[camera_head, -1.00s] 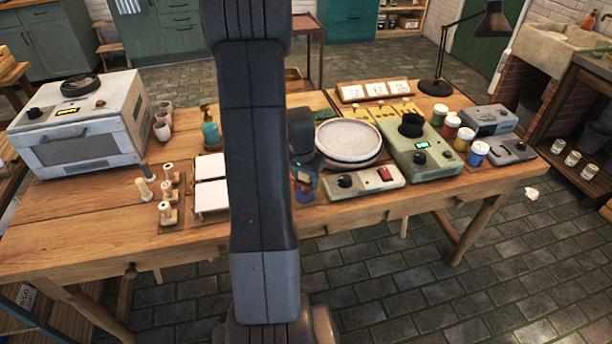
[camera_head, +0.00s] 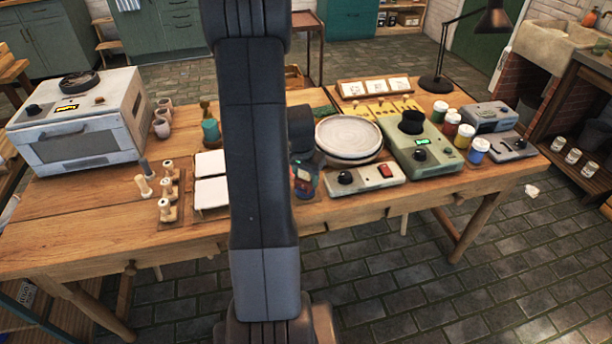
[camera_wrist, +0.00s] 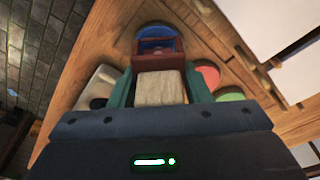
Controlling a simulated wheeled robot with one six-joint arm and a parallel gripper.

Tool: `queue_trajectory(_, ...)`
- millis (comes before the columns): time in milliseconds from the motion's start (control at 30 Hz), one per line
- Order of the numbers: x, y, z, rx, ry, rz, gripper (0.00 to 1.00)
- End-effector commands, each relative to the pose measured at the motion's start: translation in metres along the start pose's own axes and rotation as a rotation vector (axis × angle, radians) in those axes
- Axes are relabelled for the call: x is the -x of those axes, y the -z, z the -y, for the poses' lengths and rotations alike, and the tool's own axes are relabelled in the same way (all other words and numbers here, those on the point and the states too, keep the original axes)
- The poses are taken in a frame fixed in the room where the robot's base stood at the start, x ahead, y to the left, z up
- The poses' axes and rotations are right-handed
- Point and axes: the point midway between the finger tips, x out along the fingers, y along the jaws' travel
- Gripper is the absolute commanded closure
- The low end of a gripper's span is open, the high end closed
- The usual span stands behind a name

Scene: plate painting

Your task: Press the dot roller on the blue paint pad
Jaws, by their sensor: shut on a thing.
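My gripper (camera_wrist: 158,92) is shut on the wooden handle (camera_wrist: 160,88) of the dot roller, seen in the wrist view. The roller's dark red frame (camera_wrist: 158,60) and bluish head lie just beyond the fingers. The blue paint pad (camera_wrist: 153,29) shows right behind the head, which overlaps it; I cannot tell whether they touch. A red pad (camera_wrist: 208,75) and a green pad (camera_wrist: 231,95) lie to the right. In the head view my arm hides most of this area, and only part of the wrist shows beside it.
A pale plate (camera_head: 349,135) sits right of my arm, behind a switch box (camera_head: 365,179). Paint jars (camera_head: 465,135) stand further right. White tiles (camera_head: 211,193) and a rack of wooden-handled tools (camera_head: 168,190) are on the left. A kiln (camera_head: 80,125) stands at the far left.

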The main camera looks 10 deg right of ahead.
Motion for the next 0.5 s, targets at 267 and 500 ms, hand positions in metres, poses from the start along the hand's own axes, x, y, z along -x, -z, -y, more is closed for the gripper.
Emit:
queue_trajectory(267,-0.004,-0.0006,0.0,0.0,0.0,0.0,0.71)
queue_trajectory(500,-0.0069,-0.0011,0.0,0.0,0.0,0.0,0.71)
